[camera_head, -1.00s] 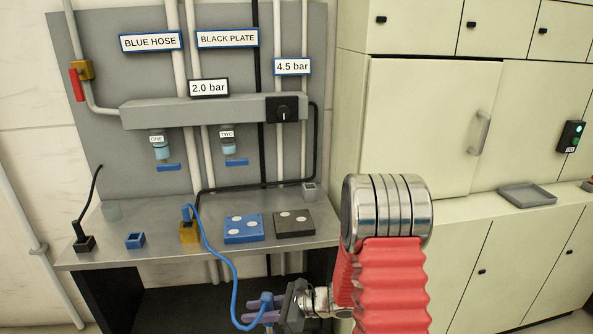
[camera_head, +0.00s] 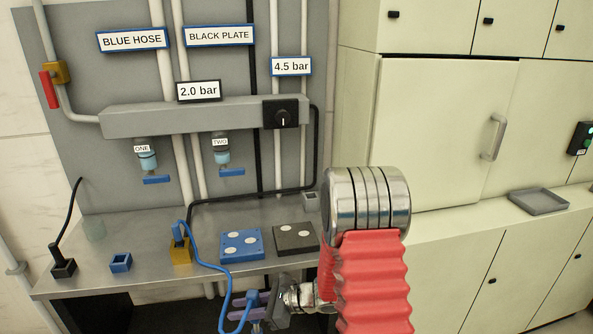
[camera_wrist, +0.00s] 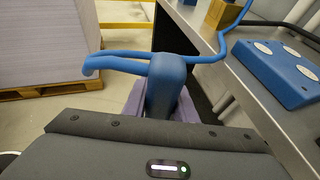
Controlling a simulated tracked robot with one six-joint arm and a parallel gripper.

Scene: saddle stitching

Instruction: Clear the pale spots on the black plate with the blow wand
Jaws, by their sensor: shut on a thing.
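The black plate (camera_head: 296,238) lies on the bench with small pale spots on its top. The blue plate (camera_head: 241,246), also with pale spots, lies just left of it and shows in the wrist view (camera_wrist: 285,78). My gripper (camera_head: 255,303) has purple fingers, shut on the blue blow wand (camera_wrist: 167,85), in front of and below the bench edge. The blue hose (camera_head: 205,260) runs from the wand to the yellow block (camera_head: 181,250) on the bench. The wand's tip direction is not clear.
The steel bench (camera_head: 150,272) also carries a small blue socket (camera_head: 121,262) and a black block (camera_head: 63,268) with a black cable. Above are valves ONE (camera_head: 147,160) and TWO (camera_head: 221,157) and a dial (camera_head: 281,113). Pale cabinets (camera_head: 450,150) stand at right.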

